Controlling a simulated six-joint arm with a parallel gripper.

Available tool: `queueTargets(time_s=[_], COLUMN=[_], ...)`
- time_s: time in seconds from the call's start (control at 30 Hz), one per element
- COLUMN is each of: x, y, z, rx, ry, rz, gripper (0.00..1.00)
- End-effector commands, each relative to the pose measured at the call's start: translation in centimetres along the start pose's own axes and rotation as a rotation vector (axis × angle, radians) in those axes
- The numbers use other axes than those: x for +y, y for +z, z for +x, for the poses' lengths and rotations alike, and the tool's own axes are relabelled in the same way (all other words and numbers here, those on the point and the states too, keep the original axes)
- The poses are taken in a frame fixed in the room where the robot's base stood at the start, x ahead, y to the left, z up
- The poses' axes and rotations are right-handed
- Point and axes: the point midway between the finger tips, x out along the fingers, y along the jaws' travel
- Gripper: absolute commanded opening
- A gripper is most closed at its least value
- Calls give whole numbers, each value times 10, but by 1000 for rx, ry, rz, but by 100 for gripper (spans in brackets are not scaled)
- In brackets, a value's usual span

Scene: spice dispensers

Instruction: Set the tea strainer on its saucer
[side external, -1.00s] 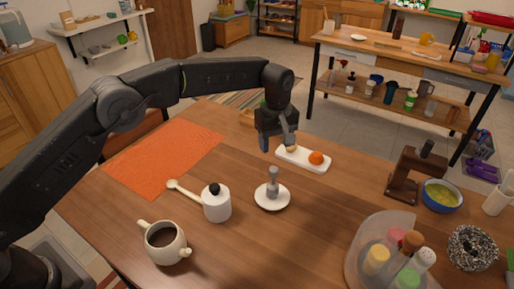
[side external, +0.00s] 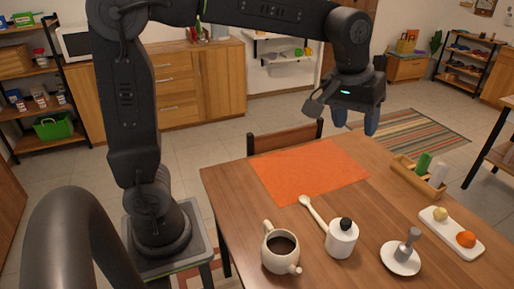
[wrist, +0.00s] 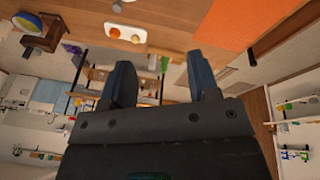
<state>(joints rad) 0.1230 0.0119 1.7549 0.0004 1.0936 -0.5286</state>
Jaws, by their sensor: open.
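The tea strainer (side external: 408,242), a small grey piece with an upright handle, stands on the white saucer (side external: 394,267) at the lower right of the side view. It looks roughly upright, and its lower end touches the saucer, apart from my gripper. My gripper (side external: 356,120) is open and empty, raised high beyond the far part of the table, well behind and above the saucer. In the wrist view its two dark fingers (wrist: 160,66) are spread with nothing between them. I cannot make out the strainer or saucer in the wrist view.
A white tray (side external: 436,222) with an orange and a pale item lies right of the saucer. A wooden caddy (side external: 404,177) stands behind. The orange mat (side external: 300,172) is clear.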

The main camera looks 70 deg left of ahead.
Motion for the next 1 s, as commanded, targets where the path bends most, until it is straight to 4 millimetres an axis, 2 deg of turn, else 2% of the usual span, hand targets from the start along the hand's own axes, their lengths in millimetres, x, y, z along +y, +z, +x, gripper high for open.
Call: queueTargets(time_s=[0.03,0.2,0.4,0.5,0.67,1.0], x=[-17,-63,-103,-114,-121,-121], y=[17,72,129,146,157,157], z=[-12,-27,-20,-13,-8,-7], rx=[26,103,181,204,218,217], ry=[9,23,20,15,11,10], rz=[38,186,333,379,412,413], gripper=[55,55,55,55,55,55])
